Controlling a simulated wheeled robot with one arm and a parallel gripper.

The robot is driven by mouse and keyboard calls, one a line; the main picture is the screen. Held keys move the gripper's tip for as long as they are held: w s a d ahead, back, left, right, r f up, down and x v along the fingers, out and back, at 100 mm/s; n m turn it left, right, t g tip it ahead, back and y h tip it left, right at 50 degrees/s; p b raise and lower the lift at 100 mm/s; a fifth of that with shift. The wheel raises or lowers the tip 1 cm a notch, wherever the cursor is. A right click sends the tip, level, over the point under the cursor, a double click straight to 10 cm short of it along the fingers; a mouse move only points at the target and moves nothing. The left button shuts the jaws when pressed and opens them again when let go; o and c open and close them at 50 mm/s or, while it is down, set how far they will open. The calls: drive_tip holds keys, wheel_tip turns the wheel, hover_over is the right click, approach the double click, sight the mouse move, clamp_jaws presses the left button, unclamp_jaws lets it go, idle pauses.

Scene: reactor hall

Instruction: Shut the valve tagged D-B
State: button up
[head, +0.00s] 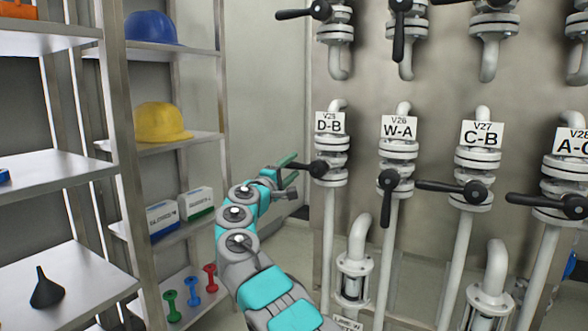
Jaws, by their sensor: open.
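The valve tagged D-B (333,168) is on the leftmost vertical pipe of the lower row. Its white tag (329,123) reads V25 D-B. Its black lever (305,168) points left, about level and across the upright pipe. My gripper (294,176) is open at the left of this valve, close to the lever's free end. In this view the lever's end overlaps the space by the fingers. I cannot tell whether they touch or whether the lever lies between them.
Valve W-A (397,180) has its lever pointing down. The levers of C-B (470,190) and A-C (560,205) point left. More valves are above. A shelf rack (130,170) with helmets and boxes stands left of my arm.

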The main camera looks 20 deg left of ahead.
drive_tip(key=b+v, duration=0.1)
drive_tip(key=v, duration=0.5)
drive_tip(key=shift+s, duration=0.1)
idle(0.5)
